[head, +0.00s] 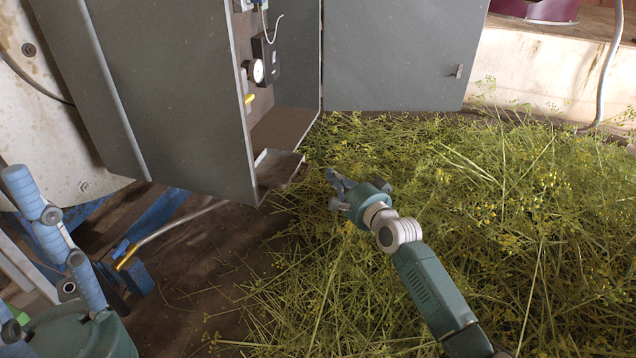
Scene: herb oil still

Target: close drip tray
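The drip tray (278,168) is a shallow grey tray at the bottom of the open grey cabinet (185,90). It sticks out past the front of the cabinet opening, above the floor. My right gripper (331,188) is just right of the tray and a little lower in the picture, apart from it. Its fingers are spread and nothing is between them. They point left towards the tray.
The cabinet's grey door (395,55) stands open to the right. A gauge (257,71) and a black box are inside. Cut herb (480,210) is heaped across the right. A hose with a brass fitting (125,258) lies low left, by a blue frame.

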